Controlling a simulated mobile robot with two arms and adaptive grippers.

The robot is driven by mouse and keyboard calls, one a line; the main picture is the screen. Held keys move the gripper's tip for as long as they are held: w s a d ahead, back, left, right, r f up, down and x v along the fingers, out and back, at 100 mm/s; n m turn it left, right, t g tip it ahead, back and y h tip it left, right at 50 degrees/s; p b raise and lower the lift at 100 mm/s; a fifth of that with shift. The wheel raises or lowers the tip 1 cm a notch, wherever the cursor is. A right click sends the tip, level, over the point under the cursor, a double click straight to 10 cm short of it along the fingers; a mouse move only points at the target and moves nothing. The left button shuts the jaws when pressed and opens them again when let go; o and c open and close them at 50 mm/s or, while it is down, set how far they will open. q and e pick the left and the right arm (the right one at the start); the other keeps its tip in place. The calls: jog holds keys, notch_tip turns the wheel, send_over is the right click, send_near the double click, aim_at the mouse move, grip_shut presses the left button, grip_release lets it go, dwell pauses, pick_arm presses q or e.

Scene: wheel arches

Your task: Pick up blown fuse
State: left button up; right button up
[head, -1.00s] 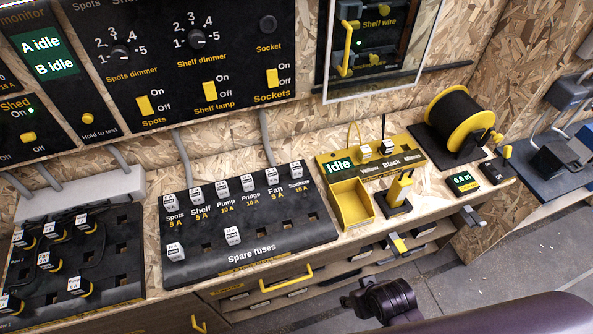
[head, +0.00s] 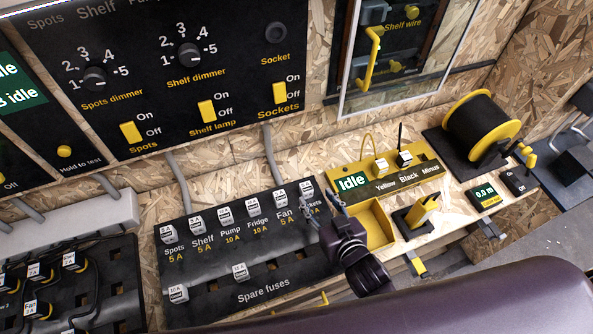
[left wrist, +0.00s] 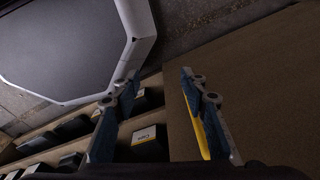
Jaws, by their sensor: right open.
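The black fuse panel (head: 215,300) is on the bench in the head view. A row of white-topped fuses runs along its top: Spots (head: 168,234), Shelf (head: 197,223), Pump (head: 225,214), Fridge (head: 252,206), Fan (head: 279,197) and Sockets (head: 306,185). Two spare fuses (head: 240,271) stand in the lower part. I cannot tell which fuse is blown. My right gripper (head: 323,200) is open over the panel's right end, its fingers close to the Sockets fuse; contact is unclear. My left gripper (left wrist: 158,78) is open and empty in the left wrist view.
A yellow tray (head: 378,222) is just right of the right gripper, below the Idle panel. A cable spool (head: 478,128) stands farther right. Plugs with cords crowd another black panel (head: 100,290) at left. Switches and dimmers fill the wall panel above.

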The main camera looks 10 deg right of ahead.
aim_at(308, 189)
jog(key=shift+w+a, duration=0.2)
jog(key=shift+w, duration=0.25)
jog(key=shift+p+x, duration=0.35)
jog(key=shift+x, duration=0.9)
jog(key=x, duration=0.4)
jog(key=shift+s+a, duration=0.15)
jog(key=shift+a, duration=0.1)
jog(key=c, duration=0.9)
jog(key=shift+c, duration=1.4)
pick_arm(q)
jog(key=shift+s+r, duration=0.6)
jog(key=shift+s, duration=0.35)
pick_arm(e)
grip_shut()
